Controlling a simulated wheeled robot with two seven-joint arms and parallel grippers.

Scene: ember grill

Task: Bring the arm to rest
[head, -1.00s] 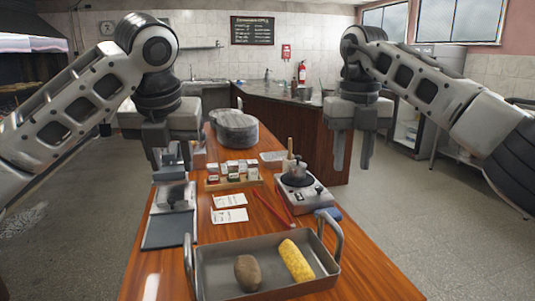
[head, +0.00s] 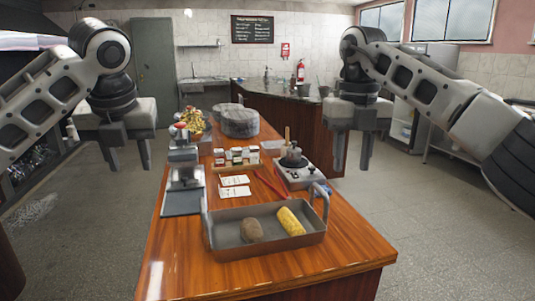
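My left gripper (head: 128,160) hangs in the air left of the wooden counter, over the floor, with its two fingers pointing down, apart and empty. My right gripper (head: 352,158) hangs in the air to the right of the counter's far part, fingers down, apart and empty. Neither touches anything. On the wooden counter (head: 300,268) stands a metal roasting tray (head: 222,221) with upright handles. A brown potato (head: 251,230) and a yellow corn cob (head: 291,221) lie in it.
A small appliance (head: 298,171), a rack of spice jars (head: 236,158), paper slips (head: 235,187), a metal device (head: 184,190) and a grey lidded pot (head: 238,121) stand on the counter. Flowers (head: 192,122) stand behind. Floor is clear on both sides.

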